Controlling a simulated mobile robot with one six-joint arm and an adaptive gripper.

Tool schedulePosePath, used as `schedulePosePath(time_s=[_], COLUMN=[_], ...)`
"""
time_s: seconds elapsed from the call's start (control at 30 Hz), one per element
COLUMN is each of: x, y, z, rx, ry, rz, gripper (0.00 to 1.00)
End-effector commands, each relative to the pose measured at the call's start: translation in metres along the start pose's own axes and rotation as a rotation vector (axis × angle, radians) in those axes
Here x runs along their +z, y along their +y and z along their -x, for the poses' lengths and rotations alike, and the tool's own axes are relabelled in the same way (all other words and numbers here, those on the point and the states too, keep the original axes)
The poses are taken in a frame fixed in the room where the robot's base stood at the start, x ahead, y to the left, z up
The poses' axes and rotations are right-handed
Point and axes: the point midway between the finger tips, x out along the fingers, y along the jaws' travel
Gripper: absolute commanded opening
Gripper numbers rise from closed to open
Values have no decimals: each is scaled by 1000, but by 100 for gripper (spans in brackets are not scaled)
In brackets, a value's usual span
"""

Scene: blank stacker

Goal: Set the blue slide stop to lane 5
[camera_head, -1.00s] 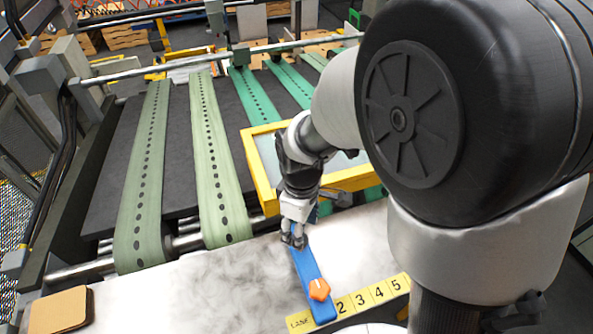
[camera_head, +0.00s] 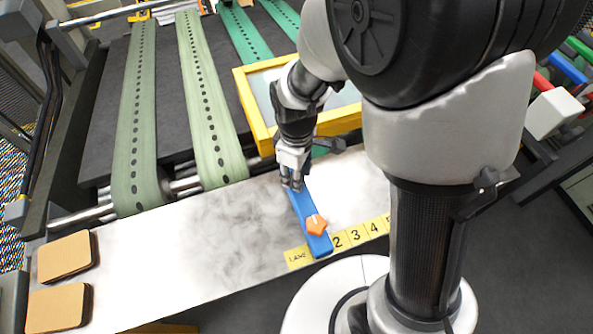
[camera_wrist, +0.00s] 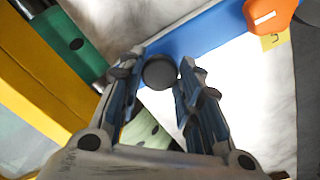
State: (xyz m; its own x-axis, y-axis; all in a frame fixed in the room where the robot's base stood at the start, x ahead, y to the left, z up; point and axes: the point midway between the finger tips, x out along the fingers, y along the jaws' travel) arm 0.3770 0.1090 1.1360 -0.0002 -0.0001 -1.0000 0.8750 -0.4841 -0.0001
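The blue slide stop (camera_head: 304,212) is a flat bar lying across the pale metal table. Its near end, with an orange pointer (camera_head: 316,224), lies between the word LANE and the 2 on the yellow lane strip (camera_head: 298,256). The 5 (camera_head: 388,221) is at the right end of the visible strip, partly cut off by my arm. My gripper (camera_head: 292,184) is at the bar's far end. In the wrist view, my gripper (camera_wrist: 160,72) has a finger on each side of the bar's dark round knob (camera_wrist: 160,71), both seeming to touch it. The orange pointer (camera_wrist: 270,15) shows at top right.
A yellow-framed tray (camera_head: 252,112) stands just behind my gripper. Green perforated belts (camera_head: 213,120) run back over rollers. Brown blanks (camera_head: 60,305) lie at the table's left end. The table between them and the bar is clear.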

Motion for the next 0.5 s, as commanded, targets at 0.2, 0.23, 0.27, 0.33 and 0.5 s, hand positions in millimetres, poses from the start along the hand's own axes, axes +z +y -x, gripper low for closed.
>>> schedulePosePath(time_s=[0.2,0.23,0.27,0.33,0.5], x=[0,0,0,0,0], y=[0,0,0,0,0], z=[0,0,0,0,0], rx=[0,0,0,0,0], ry=[0,0,0,0,0], rz=[0,0,0,0,0], gripper=[15,13,11,6,0])
